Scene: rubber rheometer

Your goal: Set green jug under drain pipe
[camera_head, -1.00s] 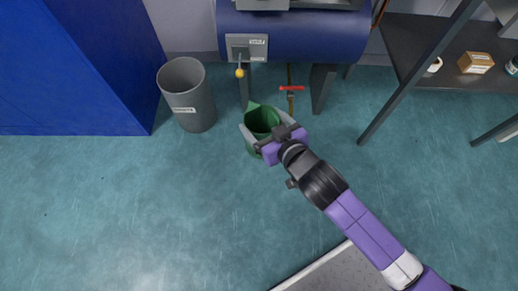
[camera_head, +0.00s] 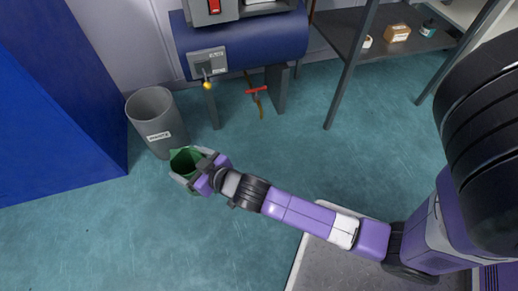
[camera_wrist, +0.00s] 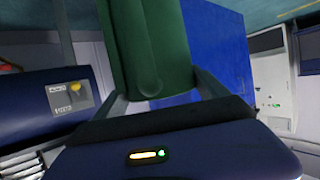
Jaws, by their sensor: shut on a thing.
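The green jug (camera_head: 187,158) is held in my gripper (camera_head: 195,172), whose two fingers close on its sides. It also fills the upper middle of the wrist view (camera_wrist: 150,45), with a finger on each side. The jug is just right of and in front of the grey bin. The drain pipe seems to be the thin brass-coloured pipe (camera_head: 260,109) with a red handle (camera_head: 257,91) under the blue tank (camera_head: 240,42). The jug is left of this pipe and nearer to me, not under it. I cannot tell how high the jug is above the floor.
The labelled grey bin (camera_head: 155,125) stands close to the jug. A blue cabinet (camera_head: 50,110) is at the left. The tank has a lever with a yellow knob (camera_head: 207,85) and legs below it. A dark shelf (camera_head: 360,40) stands at the right. The teal floor in front is clear.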

